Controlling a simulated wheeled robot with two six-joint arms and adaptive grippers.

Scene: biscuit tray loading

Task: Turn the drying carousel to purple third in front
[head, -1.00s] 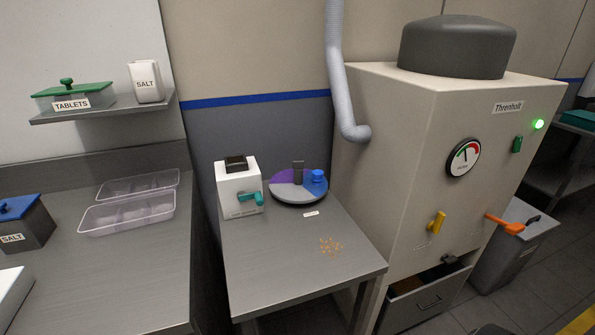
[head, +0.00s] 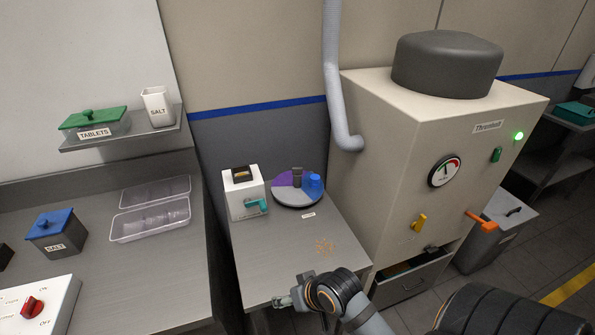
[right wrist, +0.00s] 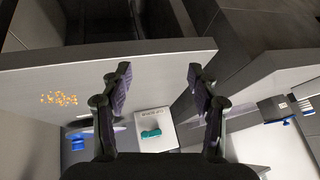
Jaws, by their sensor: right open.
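The drying carousel (head: 297,200) is a round disc at the back of the small grey table. Its grey third faces the front, its purple third (head: 283,180) is at the back left, and its blue third (head: 318,192) is at the right. A dark upright piece (head: 297,174) stands near its middle and a blue piece (head: 315,182) on its right. In the right wrist view the carousel is partly hidden behind a finger. My right gripper (head: 282,301) is at the table's front edge, apart from the carousel; its fingers (right wrist: 159,72) are open and empty. My left gripper is not in view.
A white box with a teal handle (head: 257,206) stands left of the carousel. A small white label (head: 308,216) and orange crumbs (head: 324,246) lie in front. The large beige machine (head: 385,170) borders the table on the right. The table's front left is clear.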

